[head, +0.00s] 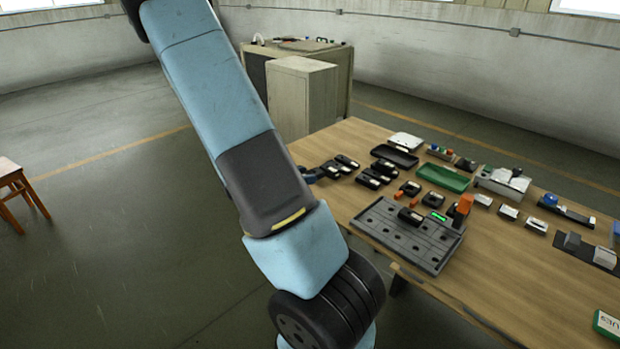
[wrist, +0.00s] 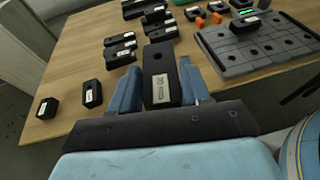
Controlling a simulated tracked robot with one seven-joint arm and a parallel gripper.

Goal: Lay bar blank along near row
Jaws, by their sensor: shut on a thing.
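A black bar blank with a white label (wrist: 158,62) is clamped between the two blue fingers of my gripper (wrist: 157,78) in the wrist view. It points away from the wrist; whether it touches the table cannot be told. In the head view my arm hides most of the gripper, and only a blue bit shows at the table's left edge. A grey plate with rows of holes (head: 385,230) lies on the table to the right of the gripper; it also shows in the wrist view (wrist: 262,62). One black block (head: 411,216) rests on the plate.
Several black labelled blocks (wrist: 92,93) lie around the gripper on the wooden table (head: 480,265). Orange pieces (head: 413,201), a green tray (head: 443,178) and a black tray (head: 394,156) are beyond the plate. The table's front strip is bare.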

